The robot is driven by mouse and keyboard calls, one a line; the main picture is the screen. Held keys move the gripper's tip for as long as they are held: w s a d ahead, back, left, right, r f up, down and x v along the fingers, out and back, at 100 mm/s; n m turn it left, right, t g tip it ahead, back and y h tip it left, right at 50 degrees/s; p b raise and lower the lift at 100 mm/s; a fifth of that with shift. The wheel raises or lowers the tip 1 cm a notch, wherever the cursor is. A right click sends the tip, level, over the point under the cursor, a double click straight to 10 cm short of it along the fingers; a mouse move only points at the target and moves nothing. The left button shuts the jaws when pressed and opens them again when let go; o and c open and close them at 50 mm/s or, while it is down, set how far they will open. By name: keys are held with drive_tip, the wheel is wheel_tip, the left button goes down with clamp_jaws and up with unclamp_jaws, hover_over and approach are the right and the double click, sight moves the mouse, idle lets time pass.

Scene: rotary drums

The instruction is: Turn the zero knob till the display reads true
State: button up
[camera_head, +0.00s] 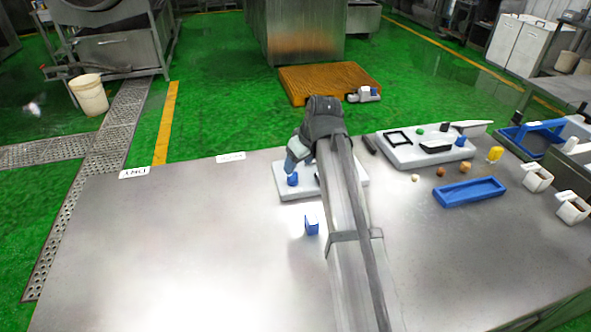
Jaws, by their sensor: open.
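My gripper (291,172) hangs down at the far end of my arm, over the left part of a white board (288,194) on the steel table. The gripper is open, and its fingers are small and partly blurred here. A small blue round piece (292,180), which looks like a knob, sits on that board right at the fingertips. I cannot tell whether the fingers touch it or stand around it. My arm hides much of the board's middle. I cannot make out a display or any reading in this view.
A small blue upright piece (311,225) stands in front of the board. A second white board (403,153) carries a black frame and dark parts. A blue tray (470,191), small loose pieces and white bins (537,178) lie right. The table's left side is clear.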

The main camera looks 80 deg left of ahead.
drive_tip(key=v, duration=0.7)
drive_tip(key=shift+r, duration=0.3)
drive_tip(key=shift+d, duration=0.1)
